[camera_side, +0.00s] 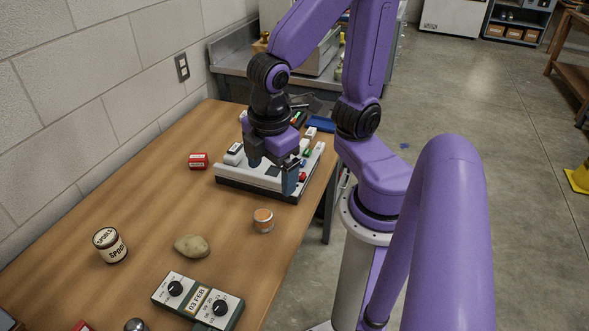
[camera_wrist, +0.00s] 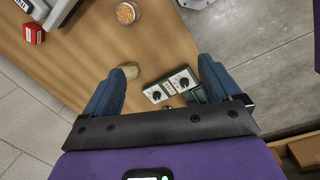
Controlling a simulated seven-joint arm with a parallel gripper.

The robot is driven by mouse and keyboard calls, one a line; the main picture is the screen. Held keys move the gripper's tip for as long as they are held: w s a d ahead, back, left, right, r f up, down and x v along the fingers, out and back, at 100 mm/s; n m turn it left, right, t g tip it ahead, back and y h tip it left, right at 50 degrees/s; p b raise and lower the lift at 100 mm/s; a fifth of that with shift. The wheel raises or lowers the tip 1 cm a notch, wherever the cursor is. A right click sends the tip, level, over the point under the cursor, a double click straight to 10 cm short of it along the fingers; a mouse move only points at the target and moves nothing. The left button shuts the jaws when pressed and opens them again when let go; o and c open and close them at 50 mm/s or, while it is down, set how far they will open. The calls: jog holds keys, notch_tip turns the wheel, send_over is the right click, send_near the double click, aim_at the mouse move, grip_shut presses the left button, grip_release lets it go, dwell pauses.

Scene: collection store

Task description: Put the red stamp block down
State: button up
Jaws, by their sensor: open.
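The red stamp block (camera_side: 198,161), a small red block with a white label, rests on the wooden table (camera_side: 150,210) near the wall, left of a grey-and-white device. In the wrist view the red block (camera_wrist: 33,33) lies at the upper left, outside the jaws. My gripper (camera_side: 272,172) is above the device, to the right of the red block and apart from it. In the wrist view its two blue fingers (camera_wrist: 160,85) are wide apart with nothing held between them.
The grey-and-white device (camera_side: 262,180) stands under my gripper. A small orange-topped jar (camera_side: 263,220), a potato (camera_side: 192,245), a labelled jar (camera_side: 110,245) and a two-dial box (camera_side: 198,302) stand nearer. Another red item (camera_side: 82,326) shows at the bottom edge. Table around the red block is bare.

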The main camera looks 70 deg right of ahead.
jog(key=shift+m+g+y, duration=0.3)
jog(key=shift+y, duration=0.5)
jog(key=s, duration=0.4)
jog(key=shift+s+d+r, duration=0.15)
jog(key=shift+s+r, duration=0.15)
jog(key=shift+r, duration=0.05)
